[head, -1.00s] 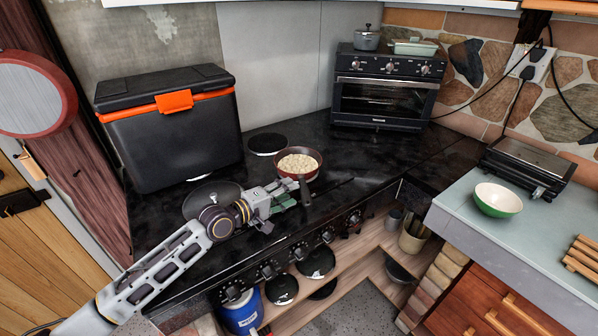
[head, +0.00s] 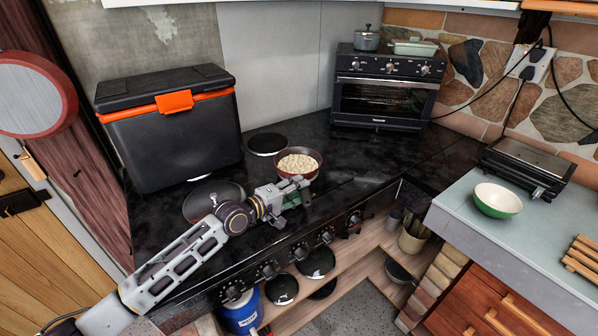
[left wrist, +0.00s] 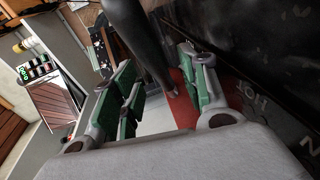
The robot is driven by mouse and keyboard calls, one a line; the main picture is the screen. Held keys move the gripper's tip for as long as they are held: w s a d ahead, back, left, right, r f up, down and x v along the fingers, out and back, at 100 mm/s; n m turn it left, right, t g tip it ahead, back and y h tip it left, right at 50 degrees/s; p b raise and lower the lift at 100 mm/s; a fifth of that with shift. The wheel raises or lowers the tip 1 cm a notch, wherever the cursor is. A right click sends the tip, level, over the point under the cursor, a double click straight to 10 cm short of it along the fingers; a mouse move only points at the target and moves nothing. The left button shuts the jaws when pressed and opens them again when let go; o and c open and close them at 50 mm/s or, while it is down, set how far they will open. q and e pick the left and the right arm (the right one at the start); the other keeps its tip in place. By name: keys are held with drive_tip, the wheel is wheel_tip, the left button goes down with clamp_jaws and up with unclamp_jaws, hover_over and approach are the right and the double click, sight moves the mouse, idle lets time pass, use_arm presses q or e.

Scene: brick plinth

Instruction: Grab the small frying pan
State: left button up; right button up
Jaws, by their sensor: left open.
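The small frying pan (head: 318,163), reddish-brown with pale food in it, sits on the black stovetop (head: 360,165). My left gripper (head: 299,189) is open at the pan's near side and hides its dark handle in the head view. In the left wrist view, the black handle (left wrist: 146,45) runs between the green-padded fingers of my left gripper (left wrist: 165,90), with the red pan side (left wrist: 184,98) beyond. I cannot tell whether either finger touches the handle. My right gripper is out of view.
A black cooler (head: 185,140) with an orange latch stands behind my left arm. A toaster oven (head: 385,90) stands at the back. Stove knobs (head: 328,236) line the front edge. The stovetop right of the pan is clear.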

use_arm(q)
drive_tip(key=x, duration=0.2)
drive_tip(key=shift+w+d, duration=0.2)
drive_tip(key=shift+w+d+f, duration=0.1)
drive_tip(key=shift+w+d, duration=0.05)
drive_tip(key=shift+d, duration=0.05)
clamp_jaws()
idle(0.3)
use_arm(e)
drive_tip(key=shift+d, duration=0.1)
use_arm(q)
drive_tip(key=shift+r, duration=0.2)
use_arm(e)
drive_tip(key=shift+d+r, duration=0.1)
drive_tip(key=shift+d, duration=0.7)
